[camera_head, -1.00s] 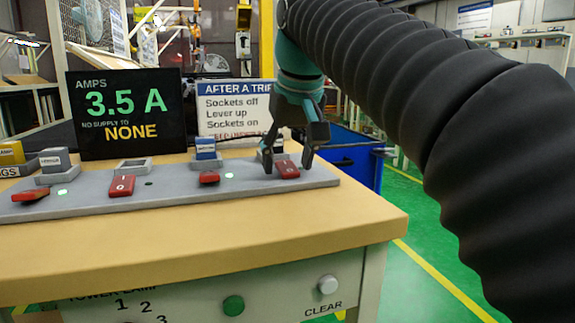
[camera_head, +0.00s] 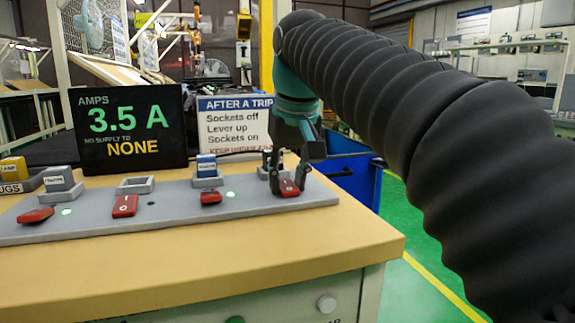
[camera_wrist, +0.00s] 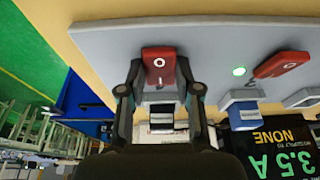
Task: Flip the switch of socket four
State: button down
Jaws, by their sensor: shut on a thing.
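The red rocker switch of the rightmost socket (camera_head: 289,188) sits at the right end of the grey socket strip (camera_head: 255,204). In the wrist view this switch (camera_wrist: 159,60) shows its O and I marks. My gripper (camera_head: 288,190) is at this switch, one finger on each side, shut on it; it shows in the wrist view too (camera_wrist: 159,88). The socket behind it is partly hidden by the fingers, and a plug (camera_wrist: 161,118) shows there. The amps display (camera_head: 129,130) reads 3.5 A, with no supply to NONE.
Other red switches stand along the strip: one near the middle right (camera_head: 211,197), one left of centre (camera_head: 125,205) and one at far left (camera_head: 35,216). A blue plug (camera_head: 206,166) and a grey plug (camera_head: 58,178) stand in sockets. A sign (camera_head: 236,124) stands behind.

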jog(key=shift+w+a+r+g+h+p, duration=0.15)
jog(key=shift+g+p, duration=0.3)
jog(key=shift+p, duration=0.8)
jog(key=shift+w+d+r+g+h+p, duration=0.2)
jog(key=shift+g+p, duration=0.25)
jog(key=shift+p, duration=0.75)
jog(key=shift+a+f+g, duration=0.2)
jog(key=shift+f+g, duration=0.1)
jog(key=shift+g, duration=0.4)
jog(key=shift+g+h, duration=0.25)
jog(key=shift+g, duration=0.05)
jog(key=c, duration=0.8)
grip_release()
